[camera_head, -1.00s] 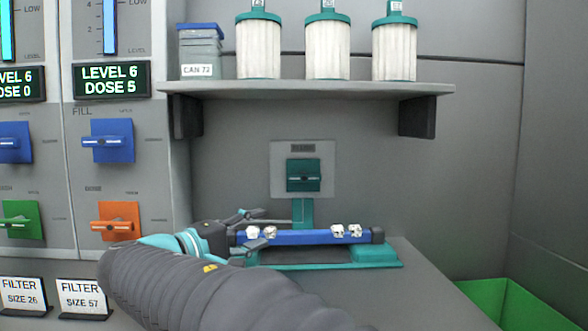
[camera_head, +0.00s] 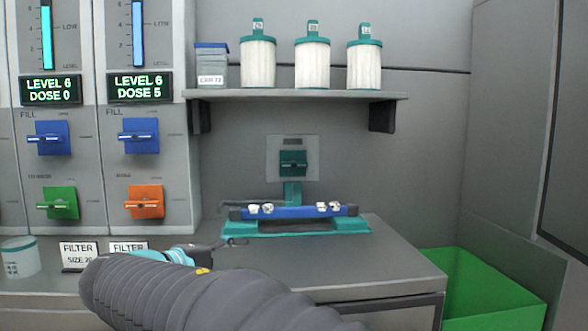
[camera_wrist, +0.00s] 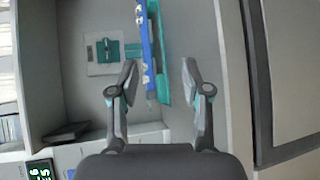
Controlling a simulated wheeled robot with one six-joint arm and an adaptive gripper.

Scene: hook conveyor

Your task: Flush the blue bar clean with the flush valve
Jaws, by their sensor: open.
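The blue bar (camera_head: 295,212) lies level in a teal cradle (camera_head: 270,231) on the counter, with white lumps in two groups along it. The bar also shows in the wrist view (camera_wrist: 146,45), upright in that picture and ahead of the gap between my fingers. The flush valve, a teal knob (camera_head: 293,162) on a light plate, is on the wall above the cradle. It shows left of the bar in the wrist view (camera_wrist: 108,50). My gripper (camera_wrist: 157,80) is open and empty, apart from the bar. In the head view my arm hides most of it.
A shelf (camera_head: 300,95) above holds several filters and a blue-lidded box (camera_head: 211,66). Panels with blue, green and orange knobs (camera_head: 145,201) stand at left. Filter signs (camera_head: 128,247) are on the counter. A green bin (camera_head: 490,290) is at lower right.

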